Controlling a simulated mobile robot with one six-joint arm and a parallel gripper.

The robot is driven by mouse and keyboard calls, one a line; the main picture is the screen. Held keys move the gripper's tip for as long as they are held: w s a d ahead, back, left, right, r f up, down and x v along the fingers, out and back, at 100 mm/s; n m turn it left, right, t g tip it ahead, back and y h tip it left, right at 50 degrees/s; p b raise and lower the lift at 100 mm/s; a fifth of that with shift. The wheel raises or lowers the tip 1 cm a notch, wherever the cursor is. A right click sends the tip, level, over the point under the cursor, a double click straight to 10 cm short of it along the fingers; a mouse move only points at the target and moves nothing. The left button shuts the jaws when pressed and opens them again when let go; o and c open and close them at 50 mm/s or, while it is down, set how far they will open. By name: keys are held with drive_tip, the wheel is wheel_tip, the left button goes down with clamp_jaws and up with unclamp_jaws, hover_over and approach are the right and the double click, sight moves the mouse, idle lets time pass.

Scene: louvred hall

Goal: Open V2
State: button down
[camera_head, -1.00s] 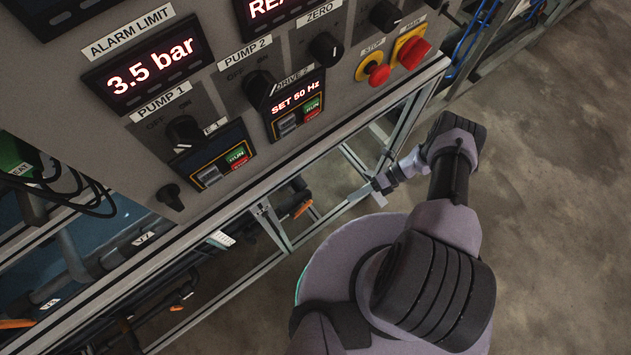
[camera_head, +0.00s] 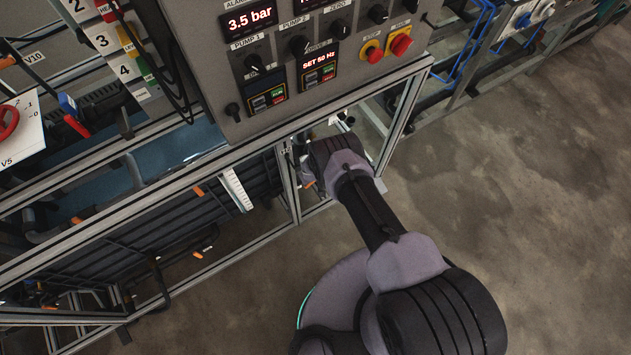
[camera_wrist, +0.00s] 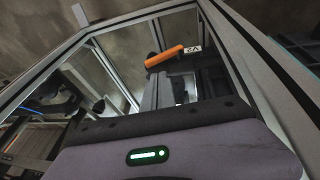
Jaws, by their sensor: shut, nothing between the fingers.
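The valve V2 shows in the wrist view as an orange lever handle (camera_wrist: 165,57) with a small white tag (camera_wrist: 192,50) that seems to read V2 upside down. The lever lies slightly slanted across the picture. My gripper (camera_wrist: 163,80) points up the picture towards it, its fingers shut and empty. The fingertips appear close below the lever; I cannot tell whether they touch it. In the head view my wrist is at the frame under the control panel, and the fingers are mostly hidden there.
A metal frame rail (camera_head: 230,170) runs under the control panel (camera_head: 250,70), close to my wrist. In the wrist view, a frame post (camera_wrist: 250,75) stands right of my gripper. Emergency and stop knobs (camera_head: 400,45) sit above. The floor at right (camera_head: 540,210) is clear.

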drive_tip(key=b+x, duration=0.8)
drive_tip(key=b, duration=0.3)
drive_tip(key=shift+b, duration=0.4)
drive_tip(key=shift+d+p, duration=0.1)
drive_tip(key=shift+p, duration=0.2)
